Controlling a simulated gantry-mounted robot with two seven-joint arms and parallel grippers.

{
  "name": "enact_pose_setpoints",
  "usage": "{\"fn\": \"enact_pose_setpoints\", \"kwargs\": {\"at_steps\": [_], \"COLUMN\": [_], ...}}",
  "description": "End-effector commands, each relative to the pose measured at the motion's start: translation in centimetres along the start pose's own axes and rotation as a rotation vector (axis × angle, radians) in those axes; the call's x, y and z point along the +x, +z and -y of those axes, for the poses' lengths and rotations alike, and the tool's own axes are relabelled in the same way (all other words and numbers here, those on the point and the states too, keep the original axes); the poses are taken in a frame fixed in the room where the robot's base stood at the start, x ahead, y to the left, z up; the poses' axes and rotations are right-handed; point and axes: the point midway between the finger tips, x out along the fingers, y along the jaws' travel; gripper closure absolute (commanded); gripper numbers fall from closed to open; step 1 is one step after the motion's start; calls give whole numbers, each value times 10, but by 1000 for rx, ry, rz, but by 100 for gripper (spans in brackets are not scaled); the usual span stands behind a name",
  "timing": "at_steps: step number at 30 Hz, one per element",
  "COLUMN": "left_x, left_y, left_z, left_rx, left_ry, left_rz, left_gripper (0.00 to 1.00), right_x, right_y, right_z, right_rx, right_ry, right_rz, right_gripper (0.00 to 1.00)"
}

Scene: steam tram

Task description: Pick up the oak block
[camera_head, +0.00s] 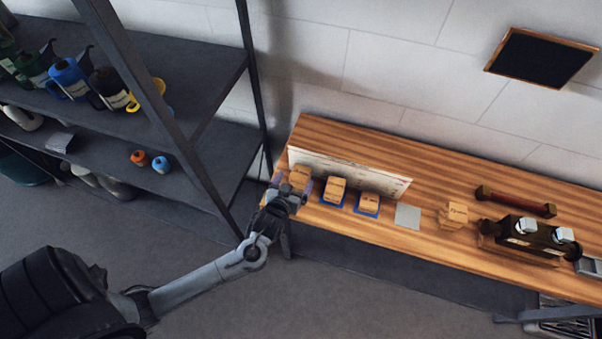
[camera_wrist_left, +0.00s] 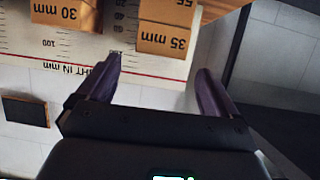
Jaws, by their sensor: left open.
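Several wooden blocks stand in a row on the bench, in front of an upright white scale board (camera_head: 350,172). In the head view the left one (camera_head: 300,178) is beside my left gripper (camera_head: 292,196) and partly hidden by it; a middle block (camera_head: 335,187) and a right block (camera_head: 368,206) are on blue mats. The left wrist view shows a block marked 35 mm (camera_wrist_left: 165,38) just beyond and between the open, empty fingers of my left gripper (camera_wrist_left: 158,75). A block marked 30 mm (camera_wrist_left: 65,14) is to its left. I cannot tell which block is oak. My right gripper is out of view.
The wooden bench (camera_head: 330,132) runs along the white wall. A grey square (camera_head: 408,216), more wooden blocks (camera_head: 454,214) and a dark device (camera_head: 523,238) are to the right. A dark shelf rack (camera_head: 190,85) with watering cans stands close on the left.

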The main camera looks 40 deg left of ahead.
Motion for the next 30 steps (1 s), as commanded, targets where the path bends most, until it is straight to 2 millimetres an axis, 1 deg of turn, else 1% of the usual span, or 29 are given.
{"fn": "enact_pose_setpoints", "kwargs": {"at_steps": [1,8,15,18,22,28,29,30], "left_x": [5,17,47,56,62,63,63,63], "left_y": [0,0,2,2,3,3,3,3], "left_z": [0,0,-1,-1,-1,-1,-1,-1], "left_rx": [1,1,3,1,1,1,1,1], "left_ry": [-1,0,0,0,1,1,1,1], "left_rz": [0,0,-1,-1,1,1,1,1], "left_gripper": [6,6,6,6,6,6,8,14], "right_x": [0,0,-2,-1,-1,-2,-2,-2], "right_y": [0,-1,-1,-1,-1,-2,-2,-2], "right_z": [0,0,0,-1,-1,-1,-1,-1], "right_rx": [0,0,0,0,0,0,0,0], "right_ry": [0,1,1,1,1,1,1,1], "right_rz": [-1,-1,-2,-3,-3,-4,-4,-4], "right_gripper": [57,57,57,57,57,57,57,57]}}
